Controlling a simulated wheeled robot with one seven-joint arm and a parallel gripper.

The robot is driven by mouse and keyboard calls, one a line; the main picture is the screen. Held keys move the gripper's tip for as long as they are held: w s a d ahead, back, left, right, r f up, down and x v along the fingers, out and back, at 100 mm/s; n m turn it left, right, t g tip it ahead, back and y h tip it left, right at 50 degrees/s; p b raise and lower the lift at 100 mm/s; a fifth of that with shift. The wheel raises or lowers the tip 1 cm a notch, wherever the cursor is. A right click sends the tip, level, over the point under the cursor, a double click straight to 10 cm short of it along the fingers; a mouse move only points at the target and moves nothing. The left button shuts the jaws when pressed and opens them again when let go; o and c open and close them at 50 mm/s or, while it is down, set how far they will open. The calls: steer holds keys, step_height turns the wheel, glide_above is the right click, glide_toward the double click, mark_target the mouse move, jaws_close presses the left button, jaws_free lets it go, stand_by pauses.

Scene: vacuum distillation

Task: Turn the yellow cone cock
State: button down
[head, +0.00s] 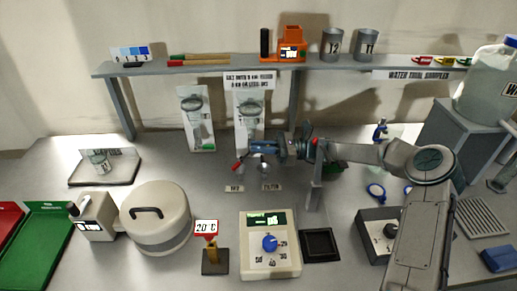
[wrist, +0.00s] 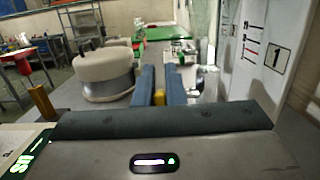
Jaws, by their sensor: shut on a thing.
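The yellow cone cock (wrist: 160,97) shows between the two blue fingers of my gripper (wrist: 160,88) in the wrist view. My gripper is shut on it. In the head view my gripper (head: 262,146) reaches in from the right, in front of the right-hand white panel, and the yellow cock cannot be made out there. Clear glass fittings (head: 258,166) show just below the fingers. A small red piece (head: 236,167) sits at their left end.
A round lidded vessel (head: 155,216) and a controller with a blue knob (head: 270,243) stand in front. White panels (head: 196,119) with drawings stand behind. A shelf (head: 225,65) runs along the back. A large jug (head: 487,85) stands at the right. Bare table lies left of the gripper.

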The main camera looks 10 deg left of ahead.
stand_by(0.5)
steer(key=c, duration=1.5)
jaws_free()
steer(key=shift+d, duration=0.1)
